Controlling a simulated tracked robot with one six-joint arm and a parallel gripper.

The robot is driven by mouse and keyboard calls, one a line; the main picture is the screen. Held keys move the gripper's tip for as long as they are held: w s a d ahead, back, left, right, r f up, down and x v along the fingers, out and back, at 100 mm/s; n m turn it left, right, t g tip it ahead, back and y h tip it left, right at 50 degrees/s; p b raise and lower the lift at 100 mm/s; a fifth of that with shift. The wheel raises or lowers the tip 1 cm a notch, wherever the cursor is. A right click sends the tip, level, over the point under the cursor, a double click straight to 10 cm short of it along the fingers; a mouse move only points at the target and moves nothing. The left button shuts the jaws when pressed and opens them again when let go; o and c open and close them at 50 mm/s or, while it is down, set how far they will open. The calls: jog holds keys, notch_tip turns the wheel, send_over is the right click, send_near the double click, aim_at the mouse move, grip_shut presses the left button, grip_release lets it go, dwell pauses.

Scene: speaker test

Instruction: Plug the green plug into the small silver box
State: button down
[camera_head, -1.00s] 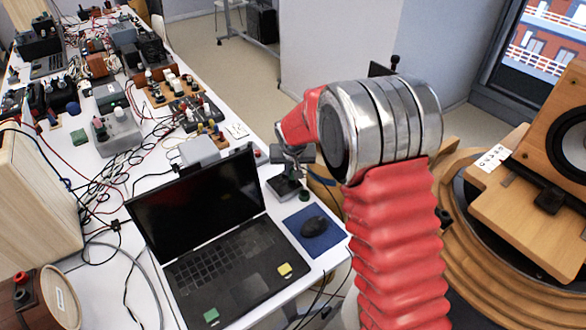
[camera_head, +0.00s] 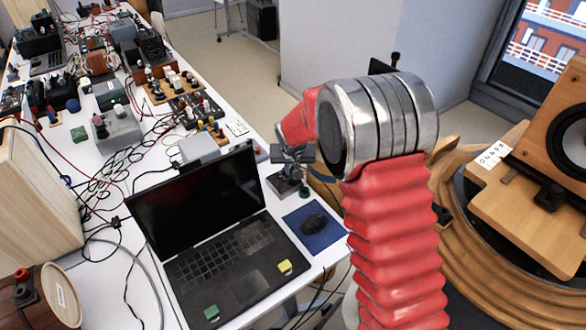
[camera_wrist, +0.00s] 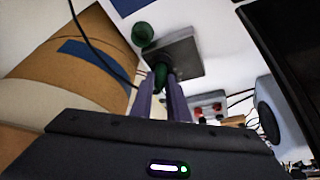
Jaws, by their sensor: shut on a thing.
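The green plug (camera_wrist: 160,76) is between the two purple-grey fingers of my gripper (camera_wrist: 162,92) in the wrist view. My gripper is shut on it. The small silver box (camera_wrist: 186,50) is a dark grey square in the wrist view, right at the plug's tip. I cannot tell whether the plug touches or enters it. The plug is not clear there. A second round green piece (camera_wrist: 143,34) is beside the box.
An open black laptop (camera_head: 215,250) stands left of the box. Cables, a grey box (camera_head: 199,149) and several instruments crowd the table behind. A wooden speaker (camera_head: 560,130) is at right.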

jog(key=c, duration=1.6)
grip_release()
jog(key=shift+o, duration=0.4)
jog(key=o, duration=0.3)
jog(key=shift+r, duration=0.15)
jog(key=shift+r, duration=2.35)
jog(key=shift+s, duration=0.15)
